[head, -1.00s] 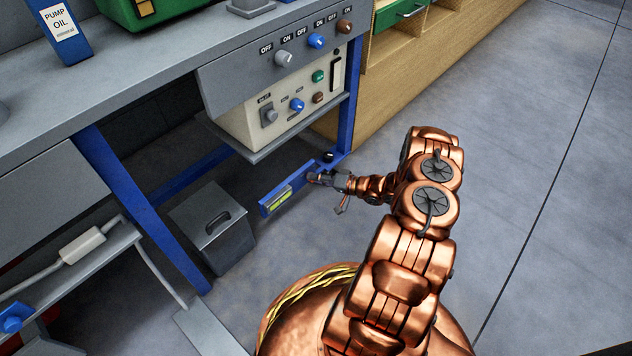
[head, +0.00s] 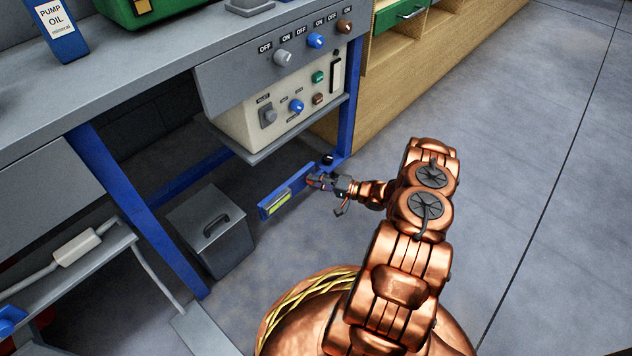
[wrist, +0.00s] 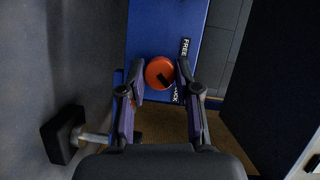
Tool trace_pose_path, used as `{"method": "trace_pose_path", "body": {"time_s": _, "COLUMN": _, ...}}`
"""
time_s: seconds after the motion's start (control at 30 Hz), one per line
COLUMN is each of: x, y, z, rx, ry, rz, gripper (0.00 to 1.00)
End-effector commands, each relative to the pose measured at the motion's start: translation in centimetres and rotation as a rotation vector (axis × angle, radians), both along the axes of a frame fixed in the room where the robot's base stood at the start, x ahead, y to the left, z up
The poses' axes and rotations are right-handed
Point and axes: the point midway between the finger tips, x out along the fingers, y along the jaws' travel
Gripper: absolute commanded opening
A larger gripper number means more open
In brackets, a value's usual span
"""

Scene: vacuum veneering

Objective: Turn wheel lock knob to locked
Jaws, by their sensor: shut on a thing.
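The wheel lock knob (wrist: 159,73) is a round orange knob with a black pointer mark, on a blue plate (wrist: 165,30) in the wrist view. The mark points to the lower right, toward the lower label, which is partly hidden by a finger and ends in "OCK". The label FREE (wrist: 185,48) sits above it. My gripper (wrist: 161,70) is shut on the knob, one fingertip on each side. In the head view, my gripper (head: 316,182) is low at the blue rail (head: 290,190) under the bench, where its fingers mostly hide the knob.
A grey bin (head: 212,232) stands on the floor left of the rail. A blue bench leg (head: 347,125) and the control panel shelf (head: 275,130) are above and behind my gripper. A dark caster (wrist: 64,135) shows in the wrist view. Floor to the right is clear.

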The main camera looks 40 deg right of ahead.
Motion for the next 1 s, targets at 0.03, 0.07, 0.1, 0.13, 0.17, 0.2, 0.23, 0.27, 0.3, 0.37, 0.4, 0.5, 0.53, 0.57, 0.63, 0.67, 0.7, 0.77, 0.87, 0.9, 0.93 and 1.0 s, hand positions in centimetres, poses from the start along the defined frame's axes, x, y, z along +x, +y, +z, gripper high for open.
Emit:
{"method": "trace_pose_path", "body": {"time_s": 0.03, "x": 0.0, "y": 0.1, "z": -0.1, "rx": 0.001, "ry": 0.001, "rz": 0.002, "gripper": 0.00}}
{"method": "trace_pose_path", "body": {"time_s": 0.07, "x": 0.0, "y": 0.1, "z": -0.1, "rx": 0.001, "ry": 0.001, "rz": 0.003, "gripper": 0.00}}
{"method": "trace_pose_path", "body": {"time_s": 0.1, "x": 0.0, "y": 0.1, "z": -0.1, "rx": 0.001, "ry": 0.001, "rz": 0.002, "gripper": 0.00}}
{"method": "trace_pose_path", "body": {"time_s": 0.13, "x": 0.0, "y": 0.1, "z": -0.1, "rx": 0.001, "ry": 0.001, "rz": 0.002, "gripper": 0.36}}
{"method": "trace_pose_path", "body": {"time_s": 0.17, "x": 0.0, "y": 0.1, "z": -0.1, "rx": 0.001, "ry": 0.001, "rz": 0.002, "gripper": 0.39}}
{"method": "trace_pose_path", "body": {"time_s": 0.2, "x": 0.0, "y": 0.1, "z": -0.1, "rx": 0.001, "ry": 0.001, "rz": 0.002, "gripper": 0.43}}
{"method": "trace_pose_path", "body": {"time_s": 0.23, "x": 0.0, "y": 0.1, "z": 0.0, "rx": 0.000, "ry": 0.002, "rz": 0.002, "gripper": 0.46}}
{"method": "trace_pose_path", "body": {"time_s": 0.27, "x": 0.0, "y": 0.1, "z": 0.0, "rx": -0.001, "ry": 0.001, "rz": 0.002, "gripper": 0.49}}
{"method": "trace_pose_path", "body": {"time_s": 0.3, "x": 0.0, "y": 0.1, "z": 0.0, "rx": 0.000, "ry": 0.000, "rz": 0.001, "gripper": 0.53}}
{"method": "trace_pose_path", "body": {"time_s": 0.37, "x": 0.0, "y": 0.1, "z": 0.0, "rx": 0.000, "ry": 0.000, "rz": 0.001, "gripper": 0.58}}
{"method": "trace_pose_path", "body": {"time_s": 0.4, "x": 0.0, "y": 0.0, "z": 0.0, "rx": -0.001, "ry": 0.001, "rz": 0.001, "gripper": 0.58}}
{"method": "trace_pose_path", "body": {"time_s": 0.5, "x": 0.0, "y": 0.0, "z": 0.0, "rx": -0.001, "ry": 0.000, "rz": 0.001, "gripper": 0.58}}
{"method": "trace_pose_path", "body": {"time_s": 0.53, "x": 0.0, "y": 0.0, "z": 0.0, "rx": -0.001, "ry": 0.000, "rz": 0.001, "gripper": 0.58}}
{"method": "trace_pose_path", "body": {"time_s": 0.57, "x": 0.0, "y": 0.0, "z": 0.0, "rx": -0.001, "ry": -0.001, "rz": 0.000, "gripper": 0.58}}
{"method": "trace_pose_path", "body": {"time_s": 0.63, "x": 0.0, "y": 0.0, "z": 0.0, "rx": -0.001, "ry": 0.000, "rz": 0.000, "gripper": 0.58}}
{"method": "trace_pose_path", "body": {"time_s": 0.67, "x": -0.1, "y": 0.0, "z": 0.0, "rx": -0.001, "ry": -0.001, "rz": 0.000, "gripper": 0.58}}
{"method": "trace_pose_path", "body": {"time_s": 0.7, "x": -0.2, "y": -0.2, "z": 0.0, "rx": -0.001, "ry": 0.000, "rz": -0.001, "gripper": 0.58}}
{"method": "trace_pose_path", "body": {"time_s": 0.77, "x": -0.5, "y": -0.4, "z": 0.1, "rx": -0.001, "ry": -0.001, "rz": -0.002, "gripper": 0.58}}
{"method": "trace_pose_path", "body": {"time_s": 0.87, "x": -1.5, "y": -1.2, "z": 0.2, "rx": -0.002, "ry": -0.001, "rz": -0.002, "gripper": 0.58}}
{"method": "trace_pose_path", "body": {"time_s": 0.9, "x": -2.0, "y": -1.6, "z": 0.2, "rx": -0.002, "ry": -0.002, "rz": -0.003, "gripper": 0.58}}
{"method": "trace_pose_path", "body": {"time_s": 0.93, "x": -2.5, "y": -1.9, "z": 0.3, "rx": -0.002, "ry": -0.002, "rz": -0.003, "gripper": 0.58}}
{"method": "trace_pose_path", "body": {"time_s": 1.0, "x": -3.6, "y": -2.7, "z": 0.3, "rx": -0.002, "ry": -0.001, "rz": -0.004, "gripper": 0.58}}
